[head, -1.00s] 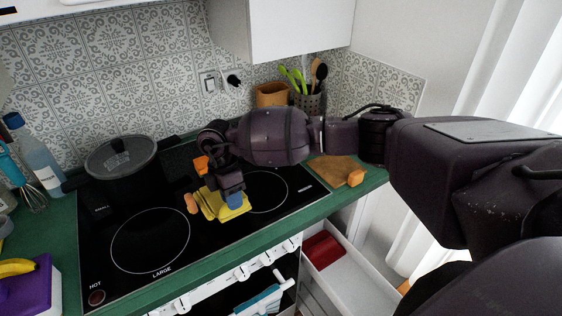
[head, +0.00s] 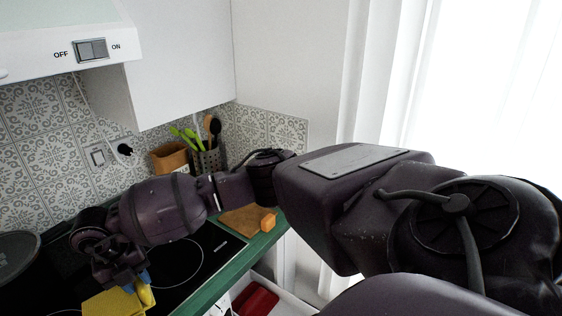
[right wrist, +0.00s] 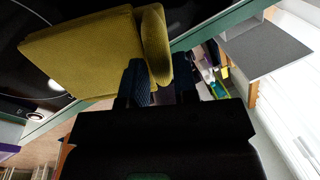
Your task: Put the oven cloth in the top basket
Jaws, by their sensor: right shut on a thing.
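The yellow oven cloth (head: 112,303) is at the bottom left of the head view, cut off by the picture edge. My right gripper (head: 138,282) is shut on it. In the right wrist view the folded cloth (right wrist: 85,55) extends up and left from the blue fingertips of the right gripper (right wrist: 160,82), with a fold between them. Hob and counter edge show behind the cloth there. I cannot identify the top basket for certain in either view. My left gripper is not in view.
A dark pot (head: 18,262) stands at the left on the black hob (head: 180,262). A wooden board (head: 240,220) with an orange block (head: 268,222) lies near the counter end. Below is an open white drawer with a red item (head: 257,298). Utensil holders (head: 208,160) stand at the back.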

